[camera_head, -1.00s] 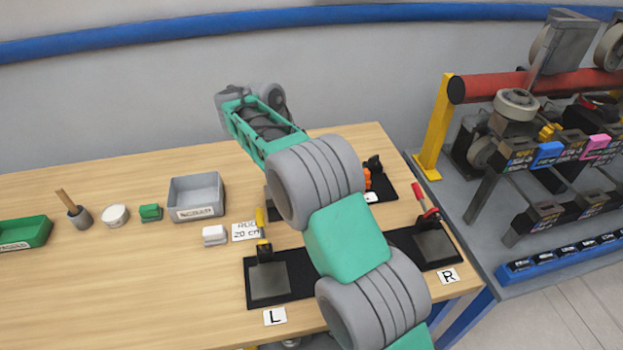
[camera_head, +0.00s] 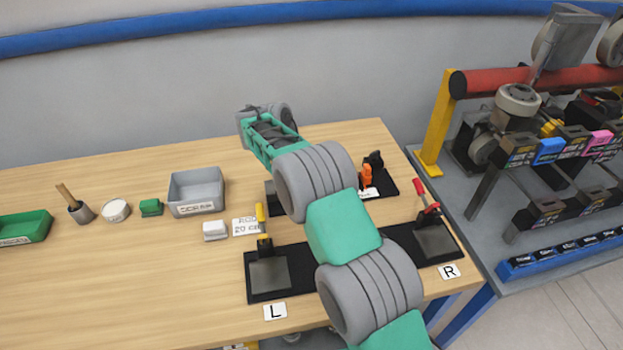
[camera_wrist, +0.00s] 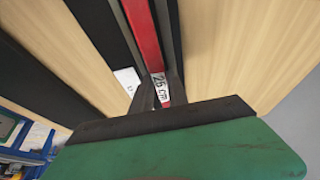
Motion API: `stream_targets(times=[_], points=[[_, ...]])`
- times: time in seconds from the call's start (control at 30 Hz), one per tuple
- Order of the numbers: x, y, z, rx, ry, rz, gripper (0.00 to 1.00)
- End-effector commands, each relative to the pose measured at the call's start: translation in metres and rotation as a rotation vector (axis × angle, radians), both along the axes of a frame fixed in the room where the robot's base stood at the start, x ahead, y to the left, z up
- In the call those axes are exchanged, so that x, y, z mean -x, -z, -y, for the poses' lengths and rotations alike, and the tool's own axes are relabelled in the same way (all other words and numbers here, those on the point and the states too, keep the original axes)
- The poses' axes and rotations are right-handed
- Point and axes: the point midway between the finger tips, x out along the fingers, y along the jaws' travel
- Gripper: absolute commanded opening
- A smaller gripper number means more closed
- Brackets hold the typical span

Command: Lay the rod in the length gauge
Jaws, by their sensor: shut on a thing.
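In the wrist view, my gripper (camera_wrist: 158,96) is shut on a red rod (camera_wrist: 142,28). A white label on the rod near the fingers seems to read 26 cm. The rod runs away toward the top edge, with dark strips on both sides of it. In the head view, my arm hides the gripper and the rod. A black board (camera_head: 391,188) with an orange part stands at the back right, partly behind my arm. A long black plate (camera_head: 297,257) with a yellow-handled and a red-handled clamp lies in front. I cannot tell which is the length gauge.
A card (camera_head: 247,227) reading ROD 20 cm lies beside a small white block (camera_head: 215,230). A grey bin (camera_head: 196,192), a green tray (camera_head: 24,229) and small items stand to the left. Cards L (camera_head: 275,312) and R (camera_head: 450,271) mark the plate's ends. The left front table is clear.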

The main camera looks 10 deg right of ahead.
Motion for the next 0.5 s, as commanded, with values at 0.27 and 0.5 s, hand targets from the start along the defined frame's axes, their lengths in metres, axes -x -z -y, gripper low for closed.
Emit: stream_targets(times=[0.27, 0.5], points=[[0.0009, 0.0080, 0.0000, 0.001, -0.003, -0.004, 0.22], [0.0023, 0.0062, 0.0000, 0.002, -0.003, -0.011, 0.41]])
